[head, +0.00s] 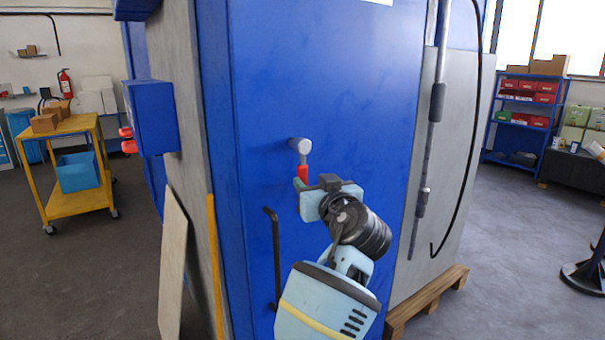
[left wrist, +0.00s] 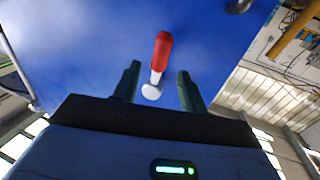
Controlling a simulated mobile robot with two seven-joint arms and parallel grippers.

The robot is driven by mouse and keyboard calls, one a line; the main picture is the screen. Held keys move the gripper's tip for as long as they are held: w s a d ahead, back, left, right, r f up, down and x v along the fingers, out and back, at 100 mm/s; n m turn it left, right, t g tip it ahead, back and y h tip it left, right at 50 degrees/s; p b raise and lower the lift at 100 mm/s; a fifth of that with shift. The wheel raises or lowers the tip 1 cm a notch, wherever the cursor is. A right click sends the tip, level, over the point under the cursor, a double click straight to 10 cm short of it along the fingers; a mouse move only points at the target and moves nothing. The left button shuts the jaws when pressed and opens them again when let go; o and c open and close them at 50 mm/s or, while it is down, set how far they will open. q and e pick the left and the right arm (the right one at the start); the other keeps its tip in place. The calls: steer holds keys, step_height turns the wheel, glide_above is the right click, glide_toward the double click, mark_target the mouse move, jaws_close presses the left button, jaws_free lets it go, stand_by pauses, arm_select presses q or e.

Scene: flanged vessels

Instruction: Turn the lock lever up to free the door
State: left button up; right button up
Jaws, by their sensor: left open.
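The lock lever has a red grip (head: 303,173) hanging down from a pale round hub (head: 299,145) on the blue door (head: 330,85). In the left wrist view, the red grip (left wrist: 162,50) and white hub (left wrist: 151,92) show in line with the gap between two dark fingers. My left gripper (head: 313,182) is just in front of the door at the grip's lower end, and hides part of it. Its fingers (left wrist: 158,72) are apart, one on each side of the lever. I cannot tell whether they touch it. My right gripper is not in view.
A dark vertical bar handle (head: 275,258) is on the door, below left of the lever. A grey panel (head: 173,265) and a yellow strip (head: 215,265) stand to the left. A wooden pallet (head: 428,298) lies at lower right. A yellow cart (head: 78,203) stands far left.

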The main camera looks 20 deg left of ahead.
mark_target(304, 175)
arm_select(q)
steer(key=shift+x, duration=3.35)
steer(key=shift+c, duration=0.4)
jaws_close()
